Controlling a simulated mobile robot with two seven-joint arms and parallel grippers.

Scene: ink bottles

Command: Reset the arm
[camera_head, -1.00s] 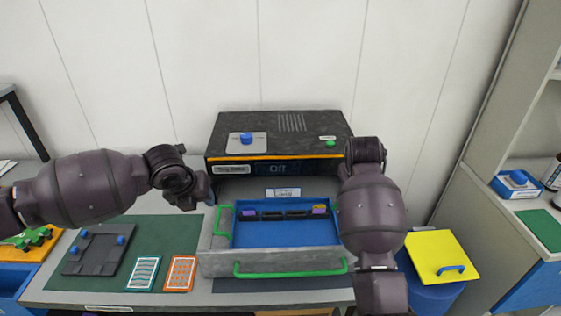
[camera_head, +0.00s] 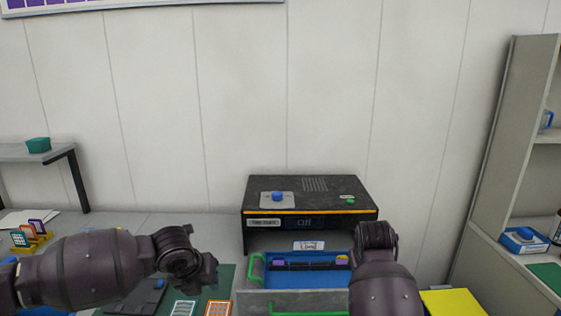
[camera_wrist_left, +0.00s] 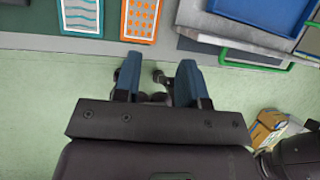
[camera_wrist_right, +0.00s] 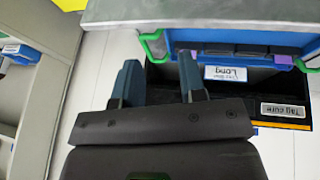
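My left arm comes in from the left in the head view, and its gripper (camera_head: 207,284) hangs over the green mat. In the left wrist view the left gripper (camera_wrist_left: 158,75) has its two blue fingers apart with nothing between them. My right arm stands over the right side of the blue tray in the head view, and its fingers are hidden there. In the right wrist view the right gripper (camera_wrist_right: 160,78) has its fingers apart and empty.
A black machine (camera_head: 310,203) reading "Off" stands at the back, with a grey-walled blue tray (camera_head: 310,280) in front. Orange-edged (camera_head: 219,309) and teal-edged cards lie on the left mat. A yellow lid (camera_head: 452,302) is at right, beside a shelf (camera_head: 490,150).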

